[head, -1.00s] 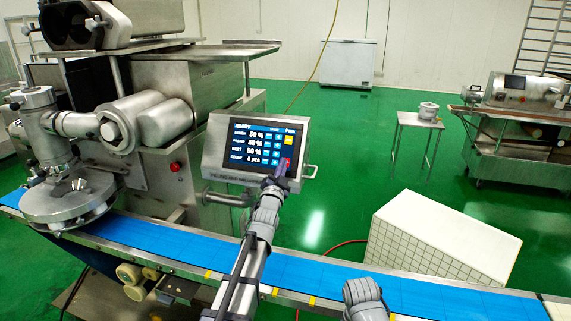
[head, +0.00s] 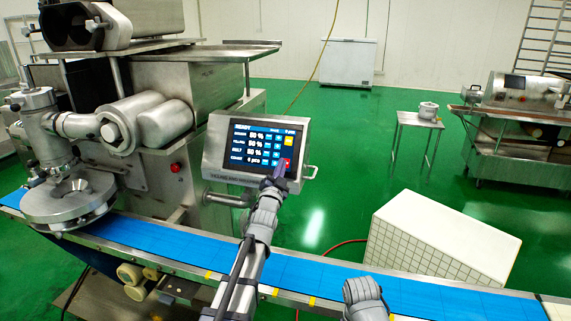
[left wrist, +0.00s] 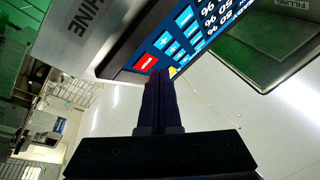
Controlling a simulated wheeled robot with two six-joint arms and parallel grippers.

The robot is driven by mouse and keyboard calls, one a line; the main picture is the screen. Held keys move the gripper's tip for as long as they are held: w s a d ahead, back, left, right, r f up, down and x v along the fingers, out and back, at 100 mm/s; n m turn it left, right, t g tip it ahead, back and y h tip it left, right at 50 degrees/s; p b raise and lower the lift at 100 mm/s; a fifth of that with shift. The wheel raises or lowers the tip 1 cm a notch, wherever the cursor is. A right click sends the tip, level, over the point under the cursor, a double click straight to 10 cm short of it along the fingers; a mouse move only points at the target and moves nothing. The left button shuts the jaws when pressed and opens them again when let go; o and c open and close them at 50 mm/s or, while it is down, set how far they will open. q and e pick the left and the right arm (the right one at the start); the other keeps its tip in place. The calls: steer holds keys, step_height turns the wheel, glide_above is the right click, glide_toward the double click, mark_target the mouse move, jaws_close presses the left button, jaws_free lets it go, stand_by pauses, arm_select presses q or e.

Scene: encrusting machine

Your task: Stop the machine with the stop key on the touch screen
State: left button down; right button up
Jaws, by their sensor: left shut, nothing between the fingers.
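The touch screen (head: 256,145) sits in a grey metal housing above the belt and is lit, with the word READY at its top left. The red key (head: 287,163) is at the screen's lower right; it also shows in the left wrist view (left wrist: 146,62). My left gripper (head: 280,171) is shut and empty. In the left wrist view its fingertips (left wrist: 159,74) are at the screen's edge, just beside the red key. I cannot tell whether they touch the screen. My right gripper is not visible; only a grey part of my right arm shows at the bottom.
A blue conveyor belt (head: 310,274) runs below the screen. The steel machine (head: 190,90) stands to the left, with a red button (head: 175,167) on its side. A white block (head: 450,225) stands behind the belt at right. Green floor lies open beyond.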

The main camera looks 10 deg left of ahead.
arm_select(q)
steer(key=s+r, duration=0.1)
steer(key=s+p, duration=0.1)
steer(key=s, duration=0.1)
steer(key=s+r+p, duration=0.1)
steer(key=shift+s+a+r, duration=0.1)
steer(key=shift+s+r, duration=0.05)
steer(key=shift+r, duration=0.15)
steer(key=shift+f+p, duration=0.1)
steer(key=shift+p, duration=0.2)
stand_by(0.3)
